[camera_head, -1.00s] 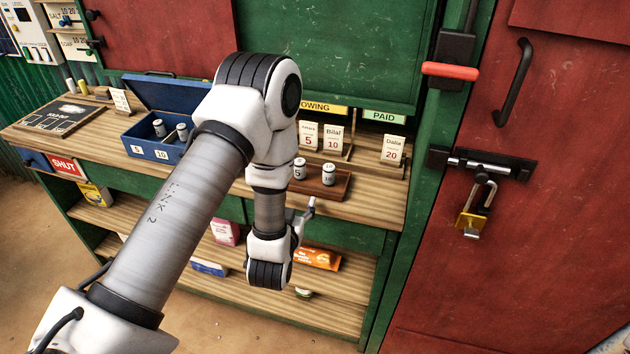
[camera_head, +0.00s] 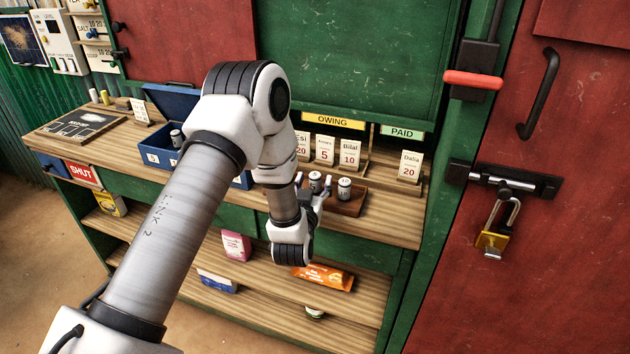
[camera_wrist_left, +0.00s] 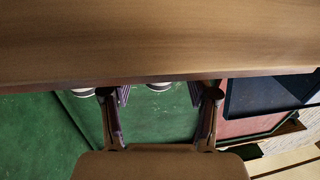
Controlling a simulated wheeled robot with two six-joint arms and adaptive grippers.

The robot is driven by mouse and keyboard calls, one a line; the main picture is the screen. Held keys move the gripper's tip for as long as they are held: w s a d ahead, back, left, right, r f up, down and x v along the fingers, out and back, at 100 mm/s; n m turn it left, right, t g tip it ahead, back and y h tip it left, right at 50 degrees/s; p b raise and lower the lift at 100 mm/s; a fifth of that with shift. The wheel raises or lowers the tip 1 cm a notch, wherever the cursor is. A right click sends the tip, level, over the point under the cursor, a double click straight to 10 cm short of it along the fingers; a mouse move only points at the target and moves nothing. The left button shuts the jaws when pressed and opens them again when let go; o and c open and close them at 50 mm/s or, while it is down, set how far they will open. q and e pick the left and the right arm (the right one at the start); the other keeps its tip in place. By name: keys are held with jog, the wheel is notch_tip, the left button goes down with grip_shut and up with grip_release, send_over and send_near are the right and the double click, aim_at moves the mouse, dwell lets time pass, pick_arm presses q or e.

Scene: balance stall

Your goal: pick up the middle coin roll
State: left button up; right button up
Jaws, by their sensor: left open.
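Two white coin rolls with dark bands stand upright in a brown wooden tray (camera_head: 347,207) on the counter in the head view. One coin roll (camera_head: 315,180) is just behind my fingers, and the other coin roll (camera_head: 344,189) is to its right. My arm covers the tray's left part, so any roll there is hidden. My left gripper (camera_head: 313,197) is open and empty at the tray's front. In the left wrist view, one pale roll end (camera_wrist_left: 158,87) shows between the spread fingers, mostly cut off by a brown edge. Another roll end (camera_wrist_left: 82,92) is outside them, at left.
Price cards (camera_head: 324,151) stand behind the tray under the OWING sign (camera_head: 333,121). A card marked Dalia (camera_head: 410,166) is further right. A blue open box (camera_head: 158,157) is left of my arm. The lower shelf (camera_head: 265,274) holds several packets.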

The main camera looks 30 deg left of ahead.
pick_arm(q)
jog(key=shift+x, duration=0.85)
grip_shut()
jog(key=shift+r, duration=0.1)
